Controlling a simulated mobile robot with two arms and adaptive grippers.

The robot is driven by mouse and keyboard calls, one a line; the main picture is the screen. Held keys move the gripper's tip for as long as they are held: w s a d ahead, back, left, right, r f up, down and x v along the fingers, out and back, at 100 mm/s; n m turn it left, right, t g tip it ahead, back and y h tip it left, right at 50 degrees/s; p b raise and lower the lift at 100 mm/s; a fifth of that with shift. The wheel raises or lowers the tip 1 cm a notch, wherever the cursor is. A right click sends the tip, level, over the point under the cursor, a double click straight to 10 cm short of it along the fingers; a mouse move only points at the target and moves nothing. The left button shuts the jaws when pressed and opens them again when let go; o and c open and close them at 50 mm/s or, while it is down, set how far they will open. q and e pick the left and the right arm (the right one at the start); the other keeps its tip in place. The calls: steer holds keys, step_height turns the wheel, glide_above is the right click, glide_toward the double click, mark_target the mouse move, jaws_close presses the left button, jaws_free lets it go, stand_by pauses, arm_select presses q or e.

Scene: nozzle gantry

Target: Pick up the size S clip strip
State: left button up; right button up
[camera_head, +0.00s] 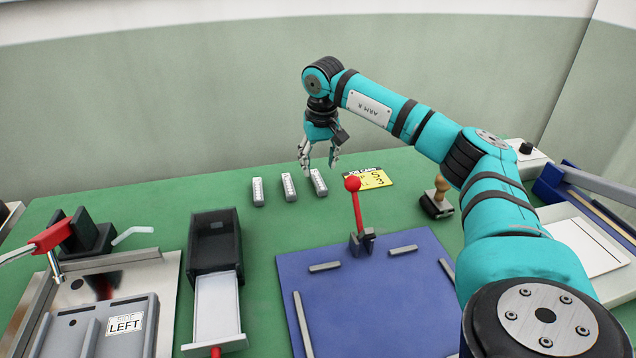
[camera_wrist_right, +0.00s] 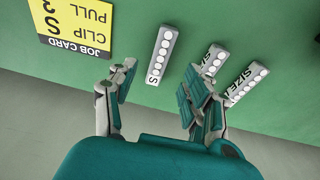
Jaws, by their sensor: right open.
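Three pale grey clip strips with rows of white clips lie in a row on the green bench. The one nearest the job card (camera_head: 368,179) is the right strip (camera_head: 319,183); in the right wrist view this strip (camera_wrist_right: 163,52) shows what looks like an S at its end. The middle strip (camera_head: 289,187) and left strip (camera_head: 258,192) carry partly hidden SIZE labels in the wrist view. My right gripper (camera_head: 319,167) is open and empty above the right strip; in the wrist view its fingers (camera_wrist_right: 158,85) stand either side of that strip's end, apart from it. My left gripper is out of view.
A red-knobbed lever (camera_head: 357,205) stands on the blue board (camera_head: 365,300). A black box with a drawer (camera_head: 214,245) and a stamp (camera_head: 437,200) are nearby.

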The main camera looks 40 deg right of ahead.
mark_target(318, 179)
steer(key=shift+w+d+f, duration=0.15)
steer(key=shift+w+f, duration=0.05)
steer(key=shift+f, duration=1.15)
steer(key=shift+w+d+f, duration=0.1)
steer(key=shift+w+f, duration=0.1)
steer(key=shift+f, duration=1.15)
jaws_close()
